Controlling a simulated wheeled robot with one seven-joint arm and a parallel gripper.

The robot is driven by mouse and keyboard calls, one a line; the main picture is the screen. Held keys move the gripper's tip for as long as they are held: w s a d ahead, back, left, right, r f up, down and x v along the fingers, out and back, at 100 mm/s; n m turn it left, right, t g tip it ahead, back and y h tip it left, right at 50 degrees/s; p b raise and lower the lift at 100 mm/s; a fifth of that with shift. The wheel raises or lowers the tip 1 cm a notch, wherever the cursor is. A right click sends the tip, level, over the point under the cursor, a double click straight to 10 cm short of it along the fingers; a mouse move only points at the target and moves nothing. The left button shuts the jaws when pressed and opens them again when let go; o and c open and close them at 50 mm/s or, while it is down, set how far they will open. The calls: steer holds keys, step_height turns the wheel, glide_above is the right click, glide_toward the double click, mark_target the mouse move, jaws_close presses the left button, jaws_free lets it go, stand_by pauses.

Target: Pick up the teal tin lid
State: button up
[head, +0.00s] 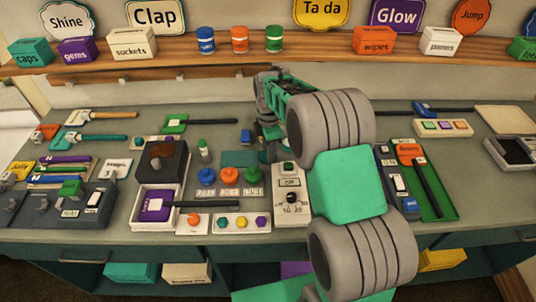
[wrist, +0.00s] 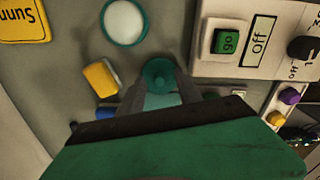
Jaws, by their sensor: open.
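A round teal piece (wrist: 158,72), which looks like the teal tin lid, shows in the wrist view at the tips of my gripper (wrist: 160,92). My gripper is open, with one finger on either side of the piece's near edge. I cannot tell whether the fingers touch it. A paler teal surface shows between the fingers. A white disc with a teal rim (wrist: 124,20) lies just beyond, apart from the fingers. In the head view my gripper (head: 270,142) is low over the bench, and my arm hides the lid there.
A switch box with a green go button (wrist: 228,40) stands close right of the fingers. A yellow block (wrist: 102,78) lies close left, with a blue piece (wrist: 106,112) nearby. Labelled boxes and tins (head: 239,39) line the shelf behind. The bench (head: 400,122) is crowded.

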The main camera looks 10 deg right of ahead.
steer(key=shift+c, duration=0.4)
jaws_close()
steer(key=shift+r, duration=0.1)
